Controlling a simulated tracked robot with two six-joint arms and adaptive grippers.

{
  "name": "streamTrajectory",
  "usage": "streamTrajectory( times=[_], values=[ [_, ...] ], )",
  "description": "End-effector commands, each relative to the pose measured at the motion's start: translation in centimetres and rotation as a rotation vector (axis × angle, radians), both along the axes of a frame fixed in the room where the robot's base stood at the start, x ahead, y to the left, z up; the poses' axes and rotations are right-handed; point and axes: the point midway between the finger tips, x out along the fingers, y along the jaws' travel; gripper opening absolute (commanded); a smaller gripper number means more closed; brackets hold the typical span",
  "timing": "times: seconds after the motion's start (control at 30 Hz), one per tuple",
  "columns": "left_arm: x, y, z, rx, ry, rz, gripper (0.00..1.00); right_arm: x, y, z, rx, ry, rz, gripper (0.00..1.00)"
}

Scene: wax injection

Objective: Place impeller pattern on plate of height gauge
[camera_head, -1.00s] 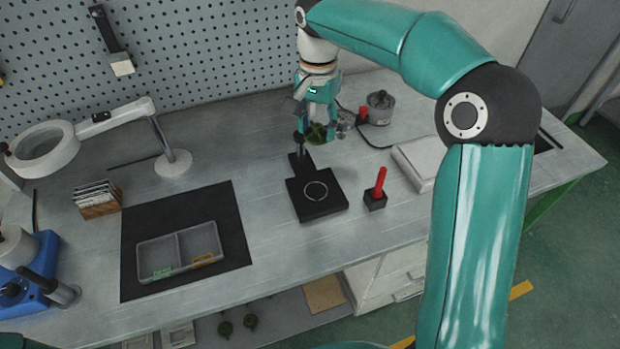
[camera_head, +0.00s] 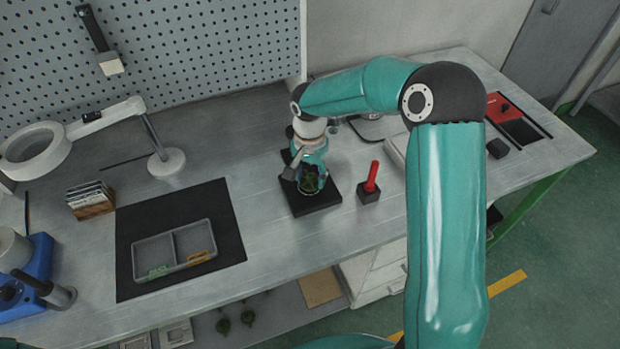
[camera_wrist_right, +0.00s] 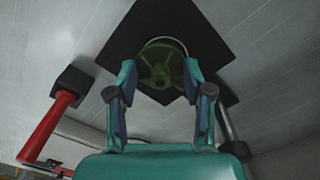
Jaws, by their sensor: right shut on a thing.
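My right gripper (camera_head: 310,183) is over the plate, pointing down, shut on the dark green impeller pattern (camera_head: 311,179). In the right wrist view the gripper's fingertips (camera_wrist_right: 160,82) hold the round green impeller pattern (camera_wrist_right: 160,66) at its sides, over the black plate (camera_wrist_right: 208,45) and its ring. I cannot tell whether the pattern touches the plate. The gauge's column shows partly at the right in the wrist view. My left gripper is not in view.
A red-handled tool in a black block (camera_head: 368,195) stands close to the plate's right. A divided tray (camera_head: 172,253) lies on a black mat (camera_head: 224,200) at left. A magnifier lamp (camera_head: 167,163) stands behind. Bare bench lies between mat and gauge.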

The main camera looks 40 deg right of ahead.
Motion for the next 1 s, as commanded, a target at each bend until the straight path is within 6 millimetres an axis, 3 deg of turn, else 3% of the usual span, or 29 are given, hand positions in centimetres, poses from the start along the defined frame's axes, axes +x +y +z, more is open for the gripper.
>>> streamTrajectory(
  times=[0.13, 0.47, 0.5, 0.63, 1.0],
  values=[
    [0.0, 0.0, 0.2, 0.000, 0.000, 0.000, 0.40, 0.0, 0.0, -1.7, 0.001, 0.002, 0.000, 0.18],
    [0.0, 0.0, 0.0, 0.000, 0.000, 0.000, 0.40, 0.0, 0.0, -2.0, 0.001, -0.001, 0.000, 0.18],
    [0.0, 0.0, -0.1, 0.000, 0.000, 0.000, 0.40, 0.0, 0.0, -2.1, 0.001, -0.001, 0.000, 0.52],
    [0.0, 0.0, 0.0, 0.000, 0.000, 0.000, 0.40, 0.0, 0.0, -2.0, 0.001, -0.001, 0.000, 0.74],
    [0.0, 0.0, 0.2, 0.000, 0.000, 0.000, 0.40, 0.0, 0.0, -1.8, 0.001, 0.001, 0.000, 0.76]
  ],
)
